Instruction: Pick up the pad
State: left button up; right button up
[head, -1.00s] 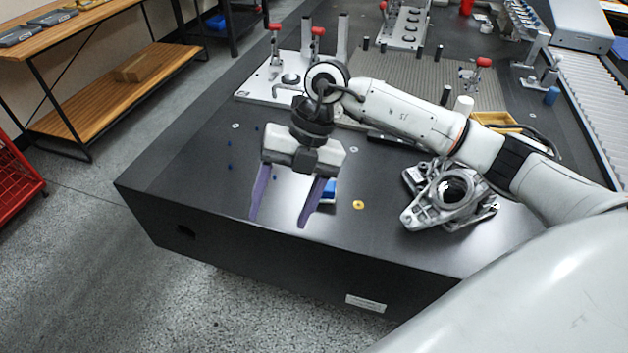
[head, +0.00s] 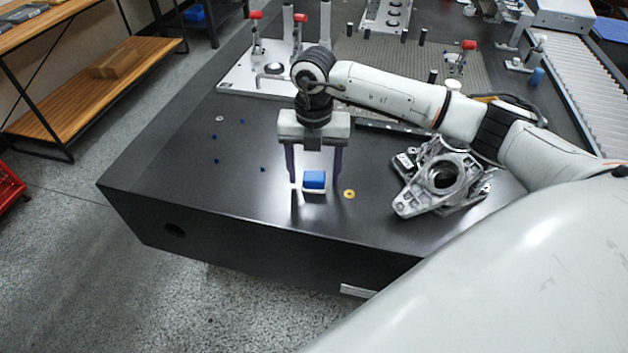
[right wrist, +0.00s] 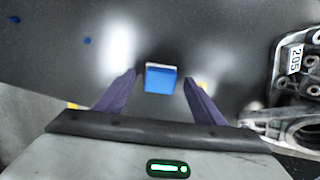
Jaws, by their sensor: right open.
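The pad, a small blue block with a pale lower edge (head: 314,180), lies on the dark table top near its front edge. In the right wrist view the pad (right wrist: 161,79) sits between and just beyond the fingertips. My right gripper (head: 314,184) is open, pointing down, with one purple finger on each side of the pad. In the right wrist view its fingers (right wrist: 160,78) are spread wide with gaps to the pad on both sides. Nothing is held. The exact height of the fingertips above the table is hard to tell. My left gripper is not in view.
A yellow washer (head: 349,194) lies just right of the pad. A grey metal casting (head: 441,180) stands further right. A fixture plate with red-handled clamps (head: 250,78) is behind. Small blue bits (head: 216,161) lie to the left, where the table is mostly clear.

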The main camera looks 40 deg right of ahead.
aim_at(314, 175)
jog(key=shift+f, duration=0.65)
jog(key=c, duration=1.2)
jog(key=shift+o, duration=0.2)
notch_tip(314, 175, up, 10)
jog(key=shift+r, duration=0.1)
